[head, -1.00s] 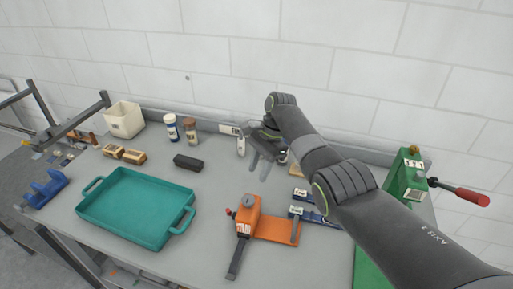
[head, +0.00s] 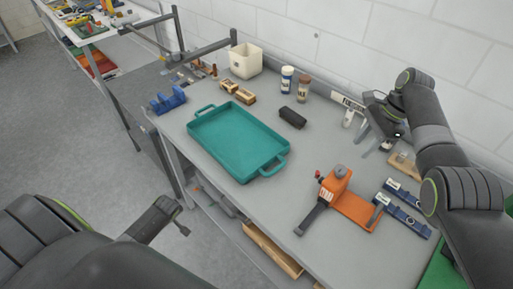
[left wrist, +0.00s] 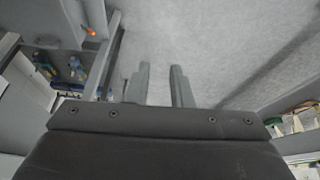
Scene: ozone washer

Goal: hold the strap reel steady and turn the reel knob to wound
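The orange strap reel (head: 337,187) stands on the grey bench toward the front right. It has a round grey knob (head: 341,171) on top, a small red-tipped part at its left, a dark strap end in front and an orange base plate to the right. The knob's setting is too small to read. My right gripper (head: 367,143) is open and empty above the back of the bench, behind the reel and apart from it. My left gripper (head: 184,222) is off the bench's front edge, over the floor. Its fingers (left wrist: 160,85) are apart with nothing between them in the left wrist view.
A teal tray (head: 204,116) lies left of the reel. Blue racks (head: 404,205) sit at its right. A black case (head: 292,117), two bottles (head: 287,79) and a white bin (head: 245,60) stand behind. Bare bench lies between tray and reel.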

